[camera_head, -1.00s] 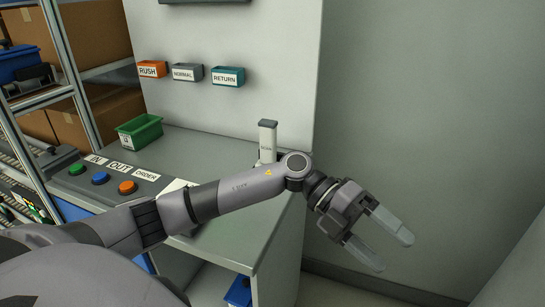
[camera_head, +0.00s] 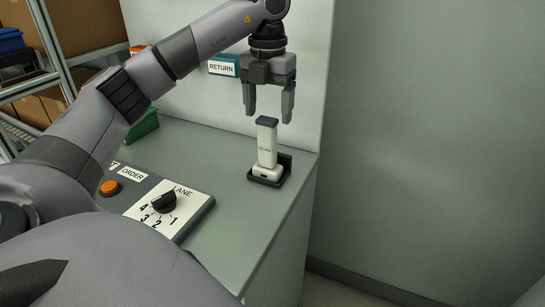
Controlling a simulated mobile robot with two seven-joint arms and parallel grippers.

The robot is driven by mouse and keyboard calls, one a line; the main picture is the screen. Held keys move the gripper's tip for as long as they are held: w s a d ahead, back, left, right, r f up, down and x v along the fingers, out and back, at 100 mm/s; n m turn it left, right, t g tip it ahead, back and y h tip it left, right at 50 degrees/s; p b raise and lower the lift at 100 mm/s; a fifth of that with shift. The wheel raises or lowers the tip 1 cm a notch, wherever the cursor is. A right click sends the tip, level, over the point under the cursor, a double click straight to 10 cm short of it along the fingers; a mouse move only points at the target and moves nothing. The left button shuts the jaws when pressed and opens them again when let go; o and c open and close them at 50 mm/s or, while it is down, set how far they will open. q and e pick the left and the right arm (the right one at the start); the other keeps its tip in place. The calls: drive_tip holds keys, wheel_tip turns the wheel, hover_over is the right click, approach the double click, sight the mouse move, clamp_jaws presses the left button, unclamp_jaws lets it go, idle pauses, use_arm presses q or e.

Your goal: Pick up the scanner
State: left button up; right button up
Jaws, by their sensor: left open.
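The scanner (camera_head: 266,147) is a white upright handset with a dark grey top, marked SCAN. It stands in a black cradle (camera_head: 283,177) near the right end of the grey worktop. My left gripper (camera_head: 268,117) points down just above the scanner, its two fingers apart on either side of the scanner's top and a little higher. It is open and empty. My right gripper does not show.
A control panel with an orange button (camera_head: 110,187) and a LANE dial (camera_head: 164,202) sits left of the scanner. A green bin (camera_head: 145,125) is partly hidden behind my arm. A teal RETURN box (camera_head: 223,66) is on the back wall. The worktop (camera_head: 215,158) between is clear.

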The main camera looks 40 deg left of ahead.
sight(267, 134)
use_arm(q)
drive_tip(key=shift+s+f, duration=0.2)
drive_tip(key=shift+f, duration=0.6)
drive_tip(key=f, duration=0.5)
drive_tip(key=shift+w+a+f+p, duration=0.15)
drive_tip(key=shift+a+p, duration=0.05)
drive_tip(key=shift+p, duration=0.1)
drive_tip(key=shift+c, duration=0.3)
clamp_jaws()
